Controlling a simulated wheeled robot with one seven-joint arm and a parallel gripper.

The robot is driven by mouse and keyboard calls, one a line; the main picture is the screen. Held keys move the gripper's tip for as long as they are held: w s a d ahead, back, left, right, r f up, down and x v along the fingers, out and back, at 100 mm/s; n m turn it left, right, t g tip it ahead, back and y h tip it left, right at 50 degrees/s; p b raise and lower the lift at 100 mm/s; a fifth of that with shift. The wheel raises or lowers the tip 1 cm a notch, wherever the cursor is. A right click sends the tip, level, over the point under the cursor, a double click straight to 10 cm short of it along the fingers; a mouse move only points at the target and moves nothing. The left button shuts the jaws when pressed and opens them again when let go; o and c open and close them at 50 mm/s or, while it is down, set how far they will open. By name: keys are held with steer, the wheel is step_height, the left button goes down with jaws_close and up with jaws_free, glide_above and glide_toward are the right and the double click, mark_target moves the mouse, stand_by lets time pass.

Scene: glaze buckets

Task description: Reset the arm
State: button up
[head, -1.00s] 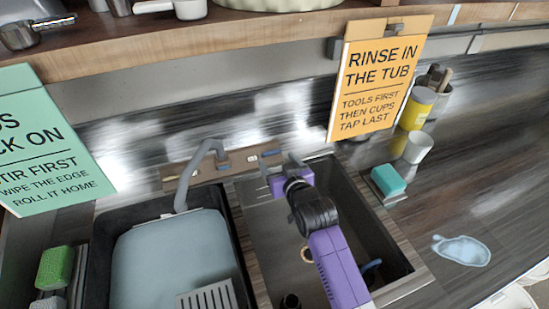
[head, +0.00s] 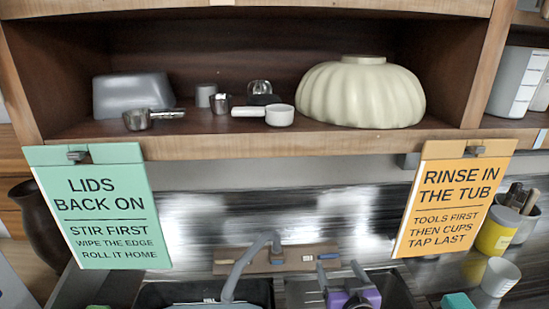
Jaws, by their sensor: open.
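My gripper (head: 345,283) shows at the bottom edge of the head view, right of the middle, over the sink area. Its purple body and grey jaw parts are seen from behind and above. The jaws are open, and I see nothing held between them. The rest of my arm is cut off by the bottom of the picture.
A wooden shelf (head: 290,146) spans the view, holding a ribbed cream bowl (head: 360,92), a grey tub (head: 133,91) and small scoops. A green sign (head: 98,207) and an orange sign (head: 453,200) hang from it. A grey faucet (head: 240,268) stands left of my gripper.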

steer(key=s+r+t, duration=0.2)
steer(key=s+r, duration=0.2)
steer(key=s, duration=0.1)
steer(key=s+f+g+b, duration=0.2)
steer(key=s, duration=4)
steer(key=shift+f+b, duration=0.15)
steer(key=shift+b, duration=0.25)
